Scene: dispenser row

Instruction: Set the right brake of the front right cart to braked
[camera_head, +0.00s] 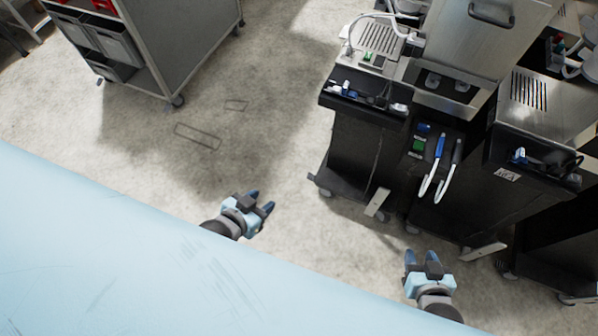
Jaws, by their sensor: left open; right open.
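Dark carts with steel tops stand in a row at the right, one at the middle right (365,150) and one further right (535,195). Which one is the front right cart I cannot tell for sure. Pale metal pedals, apparently brakes, stick out near the floor: one at the left (377,202), one further right (484,251) and one at the right edge (580,299). Whether any is braked is too small to tell. My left gripper (262,201) is open and empty over the floor, left of the carts. My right gripper (420,257) is open and empty, between the left and middle pedals in the picture, touching neither.
A light blue surface (120,260) fills the lower left. A grey shelf cart with bins (165,50) stands at the upper left. Blue- and black-handled tools (439,148) hang between the dark carts. The floor (260,110) between the shelf cart and the dark carts is clear.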

